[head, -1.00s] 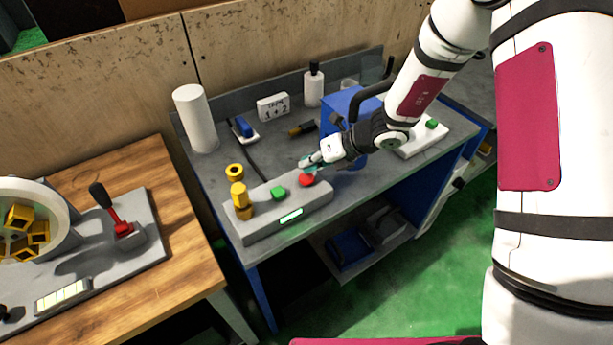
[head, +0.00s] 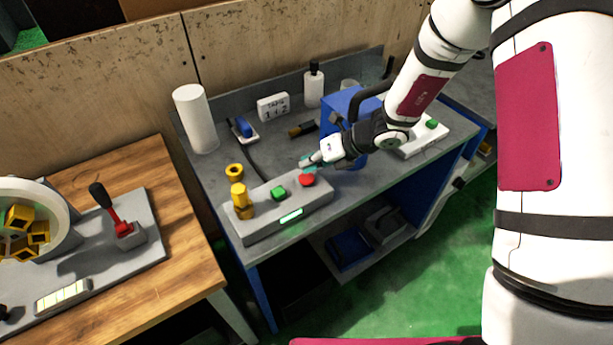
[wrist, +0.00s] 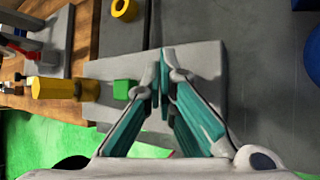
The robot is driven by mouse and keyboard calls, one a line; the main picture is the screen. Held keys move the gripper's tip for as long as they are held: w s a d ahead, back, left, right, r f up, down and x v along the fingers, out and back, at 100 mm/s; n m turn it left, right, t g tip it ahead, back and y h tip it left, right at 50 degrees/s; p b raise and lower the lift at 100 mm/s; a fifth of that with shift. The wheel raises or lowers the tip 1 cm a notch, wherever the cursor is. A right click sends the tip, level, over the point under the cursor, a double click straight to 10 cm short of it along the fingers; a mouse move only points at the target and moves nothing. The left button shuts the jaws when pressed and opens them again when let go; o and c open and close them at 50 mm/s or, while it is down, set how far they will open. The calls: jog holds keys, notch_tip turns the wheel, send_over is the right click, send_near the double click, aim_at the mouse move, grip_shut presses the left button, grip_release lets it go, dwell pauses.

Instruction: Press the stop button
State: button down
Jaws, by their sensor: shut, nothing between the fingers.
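A grey control box (head: 262,220) stands on the grey workbench. It carries a red button (head: 307,180), a green button (head: 279,193), a yellow part (head: 240,197) and a lit green display (head: 291,216). My gripper (head: 306,163) is shut and empty, with its tips just behind and above the red button. I cannot tell whether they touch it. In the wrist view the shut fingers (wrist: 160,85) lie over the box (wrist: 205,62), right of the green button (wrist: 122,89). The red button is hidden there behind the fingers.
A yellow ring (head: 234,170) lies behind the box. A blue machine body (head: 345,105) stands right of it, with a second box with a green button (head: 431,124). A white cylinder (head: 195,119) is at the back left. A wooden table (head: 180,250) is at left.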

aim_at(308, 175)
jog(key=shift+f, duration=0.1)
jog(key=shift+f, duration=0.35)
jog(key=shift+f, duration=0.55)
dwell(0.8)
jog(key=shift+r, duration=0.15)
dwell(0.3)
jog(key=shift+r, duration=0.85)
jog(key=shift+r+p, duration=0.85)
jog(key=shift+r, duration=1.65)
